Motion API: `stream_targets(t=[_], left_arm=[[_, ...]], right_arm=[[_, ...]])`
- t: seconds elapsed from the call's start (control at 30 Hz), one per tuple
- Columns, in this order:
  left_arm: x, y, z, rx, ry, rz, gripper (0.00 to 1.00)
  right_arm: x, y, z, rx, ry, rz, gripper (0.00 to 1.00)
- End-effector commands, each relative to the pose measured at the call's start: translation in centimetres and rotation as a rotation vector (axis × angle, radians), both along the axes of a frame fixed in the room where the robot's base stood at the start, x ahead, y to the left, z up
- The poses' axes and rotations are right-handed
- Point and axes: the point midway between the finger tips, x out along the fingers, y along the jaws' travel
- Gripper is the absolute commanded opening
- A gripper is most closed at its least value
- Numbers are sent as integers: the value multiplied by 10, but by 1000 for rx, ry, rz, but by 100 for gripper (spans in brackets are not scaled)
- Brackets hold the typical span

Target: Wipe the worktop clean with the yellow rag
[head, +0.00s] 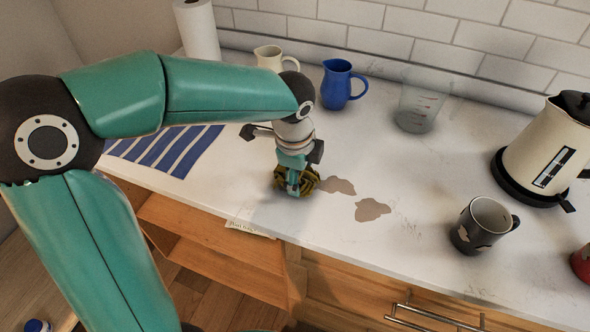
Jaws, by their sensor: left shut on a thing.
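My left gripper (293,188) is shut on the yellow rag (308,181), a crumpled yellow and dark bundle. It points down, and the rag is at the surface of the white worktop (430,185), near its front edge. Just right of the rag are two brown stains on the worktop, one near the rag (338,186) and one a little further right (371,209). The gripper hides part of the rag. My right gripper is not in view.
A dark mug (481,226) and a cream kettle (545,145) stand at the right. A blue jug (340,84), a cream jug (274,59) and a clear measuring cup (420,104) stand at the back. A striped cloth (174,148) lies left. A paper label (248,229) is at the front edge.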

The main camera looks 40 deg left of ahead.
Motion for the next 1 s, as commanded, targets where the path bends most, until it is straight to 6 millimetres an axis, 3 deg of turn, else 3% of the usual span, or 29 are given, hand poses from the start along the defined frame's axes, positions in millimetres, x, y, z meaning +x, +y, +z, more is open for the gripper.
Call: stream_targets(t=[0.7, 1.0], left_arm=[[0, 1, -9, 0, 0, 1, 52], [-5, 21, -9, 0, 0, 3, 52]], right_arm=[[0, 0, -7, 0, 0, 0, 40], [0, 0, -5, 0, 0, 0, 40]])
